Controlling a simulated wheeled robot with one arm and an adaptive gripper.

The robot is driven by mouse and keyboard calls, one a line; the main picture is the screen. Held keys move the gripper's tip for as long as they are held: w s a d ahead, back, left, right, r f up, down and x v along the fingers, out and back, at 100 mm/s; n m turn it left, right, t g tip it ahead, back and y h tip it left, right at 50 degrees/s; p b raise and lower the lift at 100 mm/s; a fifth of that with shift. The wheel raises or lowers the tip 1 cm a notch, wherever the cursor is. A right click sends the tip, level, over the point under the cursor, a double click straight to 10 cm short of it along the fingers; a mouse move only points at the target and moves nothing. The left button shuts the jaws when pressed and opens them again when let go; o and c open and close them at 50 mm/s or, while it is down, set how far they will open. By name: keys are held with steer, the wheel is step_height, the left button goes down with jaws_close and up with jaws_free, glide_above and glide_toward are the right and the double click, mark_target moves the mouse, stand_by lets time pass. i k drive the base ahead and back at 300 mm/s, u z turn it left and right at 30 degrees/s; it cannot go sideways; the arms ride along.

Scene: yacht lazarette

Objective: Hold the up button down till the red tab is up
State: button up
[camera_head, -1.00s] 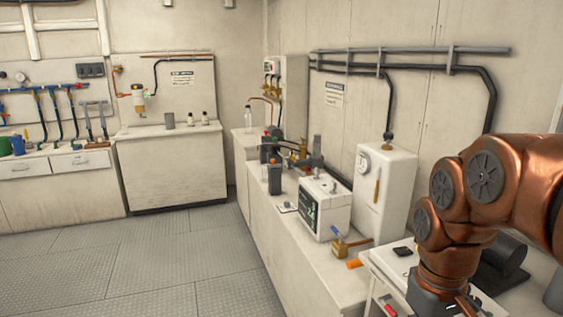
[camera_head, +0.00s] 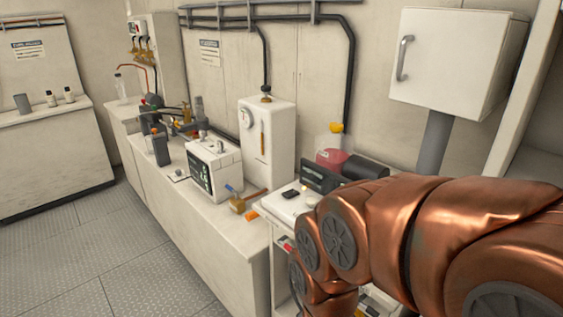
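I cannot make out an up button or a red tab for certain. A small red piece (camera_head: 288,246) shows at the front edge of a white-topped cart (camera_head: 272,222), but it is too small to tell what it is. My copper-coloured arm fills the lower right and hides much of the cart. My gripper is out of the picture, below the bottom edge, so its fingers do not show.
A white counter (camera_head: 222,235) along the wall bears a white box with a dark panel (camera_head: 215,165) and a tall white tank (camera_head: 267,145). A jug of red liquid (camera_head: 332,152) stands behind the cart. A wall cabinet (camera_head: 450,62) hangs at right. Floor (camera_head: 75,260) is clear at left.

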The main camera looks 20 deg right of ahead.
mark_target(311, 202)
steer(key=k, duration=1.3)
steer(key=u, duration=1.2)
steer(key=i, duration=1.4)
steer(key=z, duration=0.65)
